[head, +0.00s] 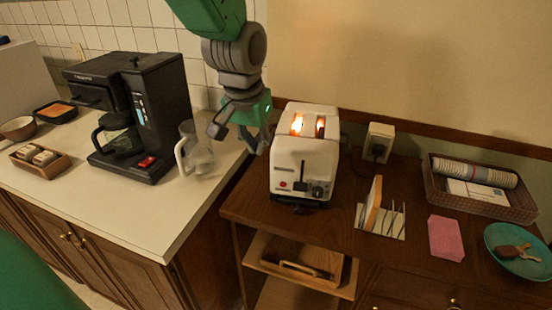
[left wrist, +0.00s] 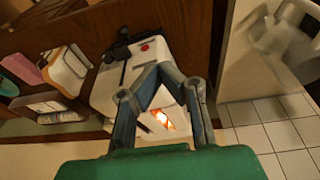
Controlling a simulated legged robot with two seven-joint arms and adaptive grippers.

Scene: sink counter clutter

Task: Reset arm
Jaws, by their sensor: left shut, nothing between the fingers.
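My left gripper (head: 240,138) hangs empty above the gap between the white counter and the brown wooden cabinet, just left of the white toaster (head: 304,160). In the left wrist view its fingers (left wrist: 158,72) meet at the tips in front of the toaster (left wrist: 112,88). The toaster's slots glow orange. A clear pitcher with a white handle (head: 197,150) stands on the counter to the left of the gripper. My right gripper does not show.
A black coffee maker (head: 160,115) stands on the white counter (head: 140,212). A wall outlet (head: 380,132) is behind the toaster.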

